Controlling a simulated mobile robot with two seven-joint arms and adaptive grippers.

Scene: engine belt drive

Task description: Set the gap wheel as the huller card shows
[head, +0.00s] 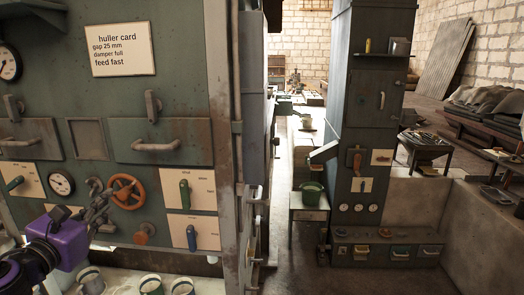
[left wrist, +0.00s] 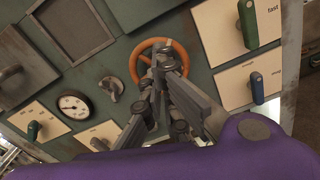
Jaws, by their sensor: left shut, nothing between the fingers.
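The huller card (head: 121,49) on the machine's front reads gap 25 mm, damper full, feed fast. The gap wheel appears to be the orange handwheel (head: 128,178) on the lower panel; its rim also shows in the left wrist view (left wrist: 184,54). My left gripper (head: 108,193) is shut and empty, with its fingertips in front of the wheel's left side in the head view. In the left wrist view the fingers (left wrist: 160,58) cover the wheel's middle and lower part. I cannot tell whether they touch it. My right gripper is out of view.
A round gauge (head: 61,184) sits left of the wheel. A green lever (head: 185,194) and a blue lever (head: 191,237) stand on pale plates to its right. A small orange knob (head: 143,234) is below. Drawer handles (head: 155,146) jut out above.

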